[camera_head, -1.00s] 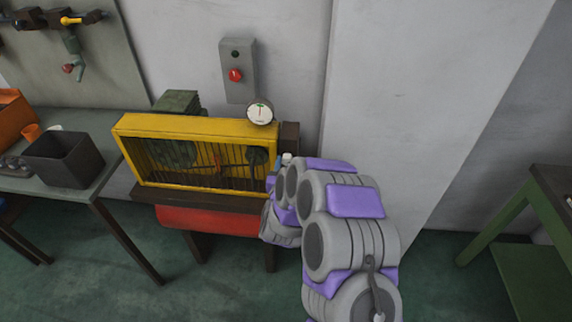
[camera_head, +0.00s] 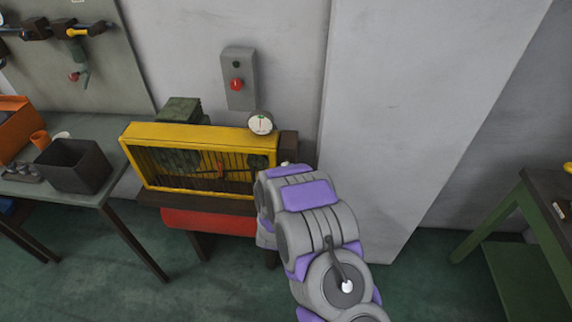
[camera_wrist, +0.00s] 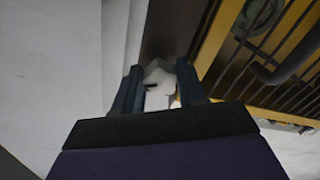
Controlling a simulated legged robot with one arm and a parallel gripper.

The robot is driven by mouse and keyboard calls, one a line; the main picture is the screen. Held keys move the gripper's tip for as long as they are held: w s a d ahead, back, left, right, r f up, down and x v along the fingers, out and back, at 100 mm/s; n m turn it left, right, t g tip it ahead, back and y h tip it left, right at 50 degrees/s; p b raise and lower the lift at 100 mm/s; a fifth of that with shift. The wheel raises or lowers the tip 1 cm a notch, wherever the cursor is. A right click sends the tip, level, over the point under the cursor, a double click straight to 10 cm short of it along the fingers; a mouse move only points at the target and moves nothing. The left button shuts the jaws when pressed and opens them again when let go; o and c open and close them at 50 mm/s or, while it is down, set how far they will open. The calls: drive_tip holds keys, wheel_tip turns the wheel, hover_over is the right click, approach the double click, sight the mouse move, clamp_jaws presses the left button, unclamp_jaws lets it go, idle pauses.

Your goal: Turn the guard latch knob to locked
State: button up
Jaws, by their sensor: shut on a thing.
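The guard latch knob (camera_wrist: 160,82) is a pale, whitish knob with a dark mark, seen in the wrist view between my fingers. My gripper (camera_wrist: 158,92) is shut on it, one dark finger on each side. The knob sits on a dark brown panel beside the yellow guard (camera_wrist: 209,48). In the head view the yellow barred guard (camera_head: 190,134) stands on the machine left of my arm. My arm hides the gripper there, and the knob is mostly hidden too.
A round gauge (camera_head: 261,124) stands on the guard's top right. A grey box with a red button (camera_head: 237,85) is on the wall. A table with a dark bin (camera_head: 74,166) is at left, a green bench (camera_head: 505,215) at right.

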drive_tip(key=shift+r+n+p, duration=0.1)
drive_tip(key=shift+n+p, duration=2.45)
drive_tip(key=shift+n, duration=3.95)
drive_tip(key=o, duration=1.1)
drive_tip(key=shift+a, duration=0.2)
drive_tip(key=shift+c, duration=0.2)
drive_tip(key=shift+d, duration=0.1)
